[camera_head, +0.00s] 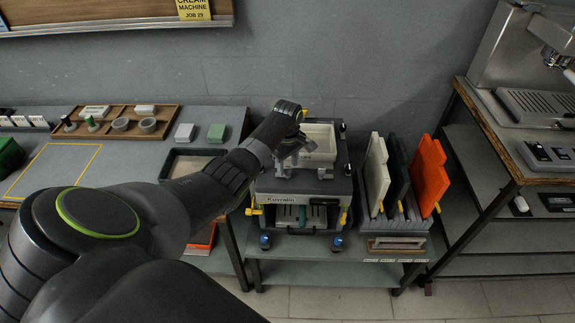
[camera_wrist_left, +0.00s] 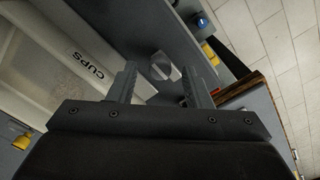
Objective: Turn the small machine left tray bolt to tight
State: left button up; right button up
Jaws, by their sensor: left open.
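The small machine (camera_head: 296,184) stands on a low grey bench and carries a white tray (camera_head: 320,140) on top. In the left wrist view the tray (camera_wrist_left: 85,82) shows its CUPS label. My left gripper (camera_head: 288,162) is over the front left of the machine's top. In the left wrist view its two fingers (camera_wrist_left: 161,80) are apart, with a silver bolt head (camera_wrist_left: 160,67) showing between them near the tray's corner. I cannot tell whether a finger touches the bolt. A second grey bolt (camera_head: 325,173) shows at the machine's front right. My right gripper is not in view.
Yellow levers (camera_head: 255,208) and blue feet (camera_head: 265,241) are on the machine's front. A rack holds upright white, black and orange panels (camera_head: 430,175) just to the right. A worktable (camera_head: 130,155) is at left, and a steel coffee machine (camera_head: 530,60) at far right.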

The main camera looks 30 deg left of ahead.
pick_arm(q)
jog(key=shift+f, duration=0.5)
grip_shut()
